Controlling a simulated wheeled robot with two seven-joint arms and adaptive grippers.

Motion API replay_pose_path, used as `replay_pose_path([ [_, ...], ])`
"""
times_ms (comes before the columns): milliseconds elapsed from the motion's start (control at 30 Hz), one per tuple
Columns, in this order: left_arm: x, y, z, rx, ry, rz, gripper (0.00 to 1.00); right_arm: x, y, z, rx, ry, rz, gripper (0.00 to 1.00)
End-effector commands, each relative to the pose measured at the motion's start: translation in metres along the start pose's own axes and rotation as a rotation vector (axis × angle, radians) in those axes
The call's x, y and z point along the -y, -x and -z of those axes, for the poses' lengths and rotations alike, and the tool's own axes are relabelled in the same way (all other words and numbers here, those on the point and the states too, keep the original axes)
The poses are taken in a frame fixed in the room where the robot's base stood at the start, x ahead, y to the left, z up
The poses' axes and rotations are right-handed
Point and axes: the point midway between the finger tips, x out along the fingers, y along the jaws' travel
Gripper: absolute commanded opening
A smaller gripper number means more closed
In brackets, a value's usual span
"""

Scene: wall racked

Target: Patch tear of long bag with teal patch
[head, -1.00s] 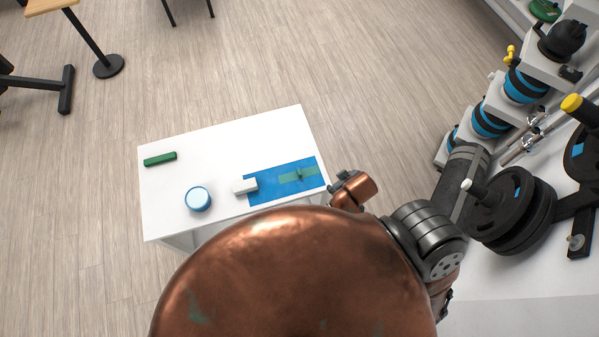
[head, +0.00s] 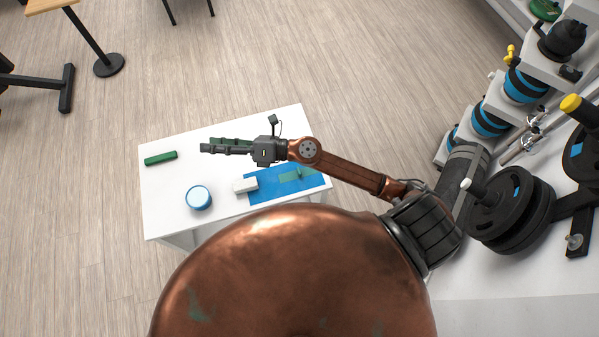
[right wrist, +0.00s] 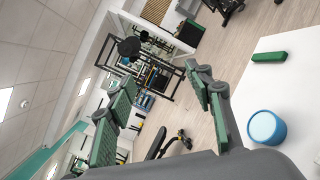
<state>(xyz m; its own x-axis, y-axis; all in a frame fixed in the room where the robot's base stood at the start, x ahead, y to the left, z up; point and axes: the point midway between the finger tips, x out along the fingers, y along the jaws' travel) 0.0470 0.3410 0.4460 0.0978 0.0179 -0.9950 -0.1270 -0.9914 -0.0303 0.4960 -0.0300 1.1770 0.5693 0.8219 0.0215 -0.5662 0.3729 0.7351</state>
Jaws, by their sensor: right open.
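A flat blue long bag (head: 262,195) lies on the right part of the white table. My left gripper is not in view.
On the white table (head: 165,212) a white block (head: 245,185) sits at the bag's left end. A round blue-and-white tub (head: 198,198) and a green bar (head: 160,158) stand further left. A weight rack (head: 480,125) and black plates (head: 512,205) stand right.

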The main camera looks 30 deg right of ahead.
Motion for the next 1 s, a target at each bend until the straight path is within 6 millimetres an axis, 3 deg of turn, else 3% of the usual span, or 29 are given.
replay_pose_path([
  [33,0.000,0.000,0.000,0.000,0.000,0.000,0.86,0.009,-0.004,0.035,-0.165,0.150,0.000,0.48],
  [100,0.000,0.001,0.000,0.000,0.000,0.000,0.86,0.034,0.004,0.085,-0.404,0.342,0.011,0.48],
  [167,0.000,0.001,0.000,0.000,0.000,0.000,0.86,0.067,0.023,0.118,-0.611,0.491,0.037,0.48],
  [233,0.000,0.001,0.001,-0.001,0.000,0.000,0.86,0.113,0.057,0.143,-0.845,0.639,0.084,0.48],
  [300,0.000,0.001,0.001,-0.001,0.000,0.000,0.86,0.158,0.098,0.149,-1.062,0.753,0.144,0.48],
  [400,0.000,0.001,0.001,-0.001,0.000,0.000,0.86,0.210,0.155,0.139,-1.318,0.855,0.236,0.48],
  [500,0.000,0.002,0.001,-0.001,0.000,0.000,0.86,0.241,0.198,0.120,-1.495,0.903,0.314,0.48],
  [600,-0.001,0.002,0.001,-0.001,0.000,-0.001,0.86,0.256,0.224,0.107,-1.594,0.918,0.362,0.48],
  [733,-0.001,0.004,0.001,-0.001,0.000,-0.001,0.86,0.267,0.234,0.108,-1.635,0.921,0.380,0.48],
  [1000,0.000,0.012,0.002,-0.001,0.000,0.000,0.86,0.285,0.232,0.130,-1.631,0.918,0.377,0.48],
])
